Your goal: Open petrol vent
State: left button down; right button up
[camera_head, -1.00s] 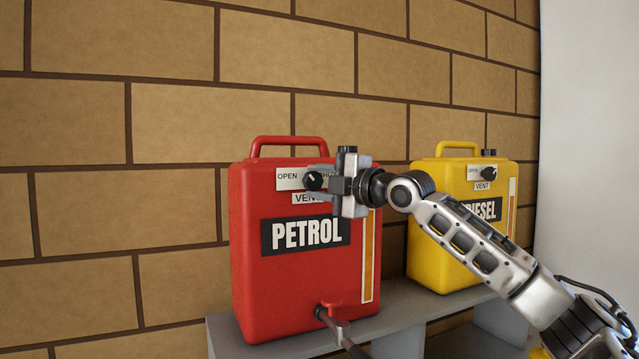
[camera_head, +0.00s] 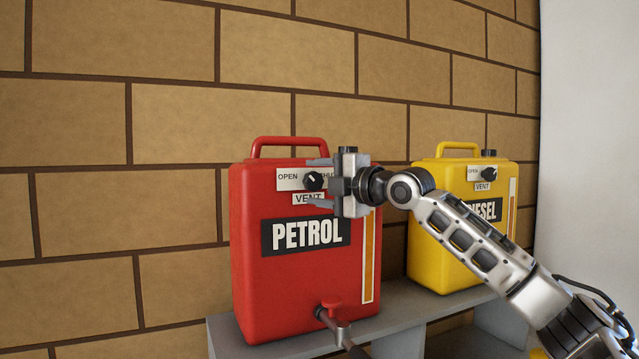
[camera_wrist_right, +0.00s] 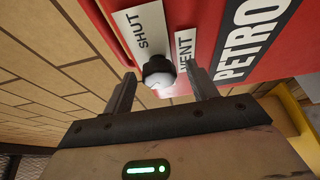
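The red petrol can (camera_head: 290,285) stands on a grey shelf and carries a PETROL label. Its vent knob (camera_head: 313,181) is round and black with a pale mark, on a white plate reading OPEN at left and SHUT at right, above a VENT label (camera_head: 306,198). My right gripper (camera_head: 311,182) is open, one finger above the knob and one below. In the right wrist view the knob (camera_wrist_right: 158,72) sits between the spread fingertips, with a gap on each side. I cannot tell exactly where its mark points. My left gripper is not in view.
A yellow diesel can (camera_head: 440,258) with its own vent knob (camera_head: 489,173) stands to the right, behind my right arm. A tap (camera_head: 331,303) sticks out low on the petrol can. The grey shelf (camera_head: 285,347) is under both cans, with a brick wall behind.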

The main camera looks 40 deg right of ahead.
aim_at(318, 186)
jog(key=s+b, duration=0.2)
jog(key=s, duration=0.1)
jog(key=s+b, duration=0.1)
jog(key=shift+s+d+f+b, duration=0.2)
jog(key=shift+d+f+b, duration=0.1)
jog(key=shift+d+f, duration=0.05)
pick_arm(q)
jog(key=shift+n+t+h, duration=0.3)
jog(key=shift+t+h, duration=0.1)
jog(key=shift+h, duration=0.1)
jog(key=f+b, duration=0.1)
jog(key=b, duration=0.1)
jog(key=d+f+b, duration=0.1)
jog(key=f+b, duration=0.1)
jog(key=b, duration=0.1)
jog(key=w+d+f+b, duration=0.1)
jog(key=b, duration=0.2)
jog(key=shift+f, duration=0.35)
pick_arm(e)
jog(key=s, duration=1.1)
jog(key=shift+s+d+r, duration=0.25)
jog(key=shift+d+r, duration=0.1)
jog(key=shift+r, duration=0.1)
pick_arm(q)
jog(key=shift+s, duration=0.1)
